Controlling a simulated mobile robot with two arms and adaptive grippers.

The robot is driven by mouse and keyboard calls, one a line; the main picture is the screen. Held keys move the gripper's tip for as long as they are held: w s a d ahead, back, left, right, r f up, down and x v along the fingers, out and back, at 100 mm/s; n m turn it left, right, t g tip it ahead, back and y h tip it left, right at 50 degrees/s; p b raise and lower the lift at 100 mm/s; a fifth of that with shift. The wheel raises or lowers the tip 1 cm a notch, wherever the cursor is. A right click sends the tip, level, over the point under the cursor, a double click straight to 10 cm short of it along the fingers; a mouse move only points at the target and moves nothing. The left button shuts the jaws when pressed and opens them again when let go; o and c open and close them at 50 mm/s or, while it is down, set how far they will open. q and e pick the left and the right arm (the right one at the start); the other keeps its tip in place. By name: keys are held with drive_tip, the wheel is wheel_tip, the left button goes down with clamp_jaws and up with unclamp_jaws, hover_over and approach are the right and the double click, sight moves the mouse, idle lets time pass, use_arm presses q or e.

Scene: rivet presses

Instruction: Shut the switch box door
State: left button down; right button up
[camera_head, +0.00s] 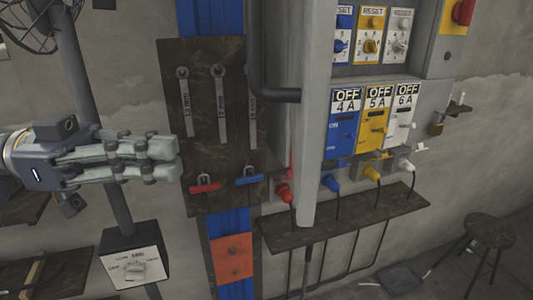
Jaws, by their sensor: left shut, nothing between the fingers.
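The switch box (425,75) is a grey wall cabinet on the right, with its front open to view. Its door appears to be the tall pale grey slab (312,130) at the box's left side, seen nearly edge-on and standing open. My left gripper (178,157) comes in from the left with its fingers together and empty. It is in front of the dark tool board, well left of the door and apart from it in the picture. My right gripper is not in view.
Blue, yellow and white switch panels (376,120) sit in the box, above plugs and a dark shelf (345,222). A control box (133,262) stands lower left, a stool (490,232) lower right.

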use_arm(q)
drive_tip(key=p, duration=0.6)
approach(295, 161)
drive_tip(key=d, duration=0.3)
drive_tip(key=s+d, duration=0.1)
drive_tip(key=d, duration=0.1)
drive_tip(key=shift+s+d+r, duration=0.1)
drive_tip(key=shift+d+r, duration=0.1)
drive_tip(key=shift+r, duration=0.15)
drive_tip(key=shift+d+f, duration=0.2)
drive_tip(key=shift+d, duration=0.6)
